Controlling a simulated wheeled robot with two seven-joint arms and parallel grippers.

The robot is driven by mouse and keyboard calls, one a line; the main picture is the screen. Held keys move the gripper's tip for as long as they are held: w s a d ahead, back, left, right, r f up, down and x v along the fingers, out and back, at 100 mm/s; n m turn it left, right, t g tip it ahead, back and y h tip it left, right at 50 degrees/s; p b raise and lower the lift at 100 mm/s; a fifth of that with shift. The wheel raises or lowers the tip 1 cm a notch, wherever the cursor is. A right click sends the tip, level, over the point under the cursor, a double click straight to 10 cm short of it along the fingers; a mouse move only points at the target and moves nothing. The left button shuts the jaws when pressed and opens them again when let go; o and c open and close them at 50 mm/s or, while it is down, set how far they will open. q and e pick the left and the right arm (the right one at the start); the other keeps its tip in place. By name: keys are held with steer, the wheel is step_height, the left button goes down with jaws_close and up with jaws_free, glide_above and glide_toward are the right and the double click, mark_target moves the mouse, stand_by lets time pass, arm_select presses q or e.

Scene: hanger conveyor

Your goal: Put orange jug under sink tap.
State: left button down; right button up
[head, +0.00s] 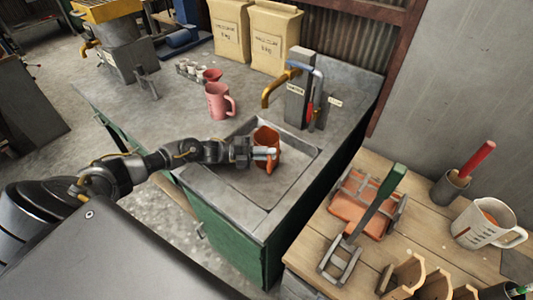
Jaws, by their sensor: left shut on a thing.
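The orange jug (267,139) is in the sink basin area, upright as far as I can see. My left gripper (265,153) is shut on the orange jug, at the side facing me, and hides part of it. The sink (250,187) is a grey rectangular basin set in the counter. The brass sink tap (275,88) curves out from a grey post, and its spout end is just above and close to the jug in the picture. I cannot tell whether the jug touches the basin floor. My right gripper is not in view.
A pink jug (219,101) stands on the counter (150,105) left of the sink, near small cups. Two paper sacks (272,38) stand behind. A wooden table (310,237) at right holds an orange tray, a green-handled tool and a white measuring jug (484,222).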

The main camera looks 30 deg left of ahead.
arm_select(q)
steer(key=shift+f, duration=0.15)
steer(key=shift+f, duration=0.2)
steer(key=c, duration=1.4)
jaws_free()
steer(key=shift+c, duration=0.2)
steer(key=shift+r, duration=0.15)
steer(key=b+v, duration=0.3)
steer(key=v, duration=0.4)
steer(key=shift+a, duration=0.2)
